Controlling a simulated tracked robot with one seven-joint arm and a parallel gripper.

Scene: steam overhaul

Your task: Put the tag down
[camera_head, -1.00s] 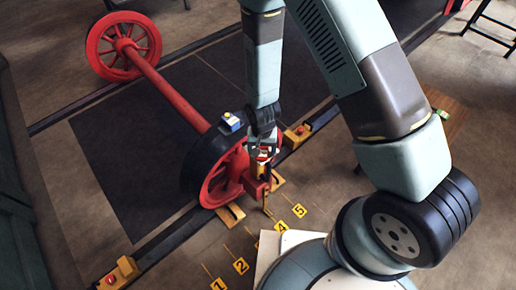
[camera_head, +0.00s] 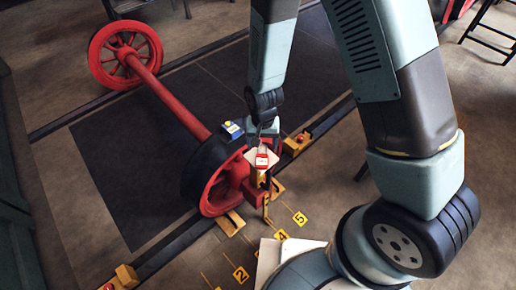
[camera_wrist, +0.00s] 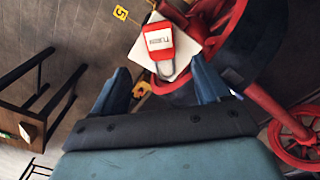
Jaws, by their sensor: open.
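The tag (camera_head: 262,159) is red with a white label and lies on a small pale square plate (camera_head: 249,155) beside the near red wheel. In the wrist view the tag (camera_wrist: 158,42) lies flat on the plate (camera_wrist: 186,48), with its grey loop towards my gripper. My gripper (camera_head: 266,134) is just above and behind the tag. Its two blue-grey fingers (camera_wrist: 161,82) are spread apart with nothing between them, and the tag is clear beyond the fingertips.
The red wheelset (camera_head: 165,92) stands on the rails close to the left. A yellow block with a red button (camera_head: 298,143) is right of the gripper. Yellow number markers (camera_head: 282,235) lie on the floor in front.

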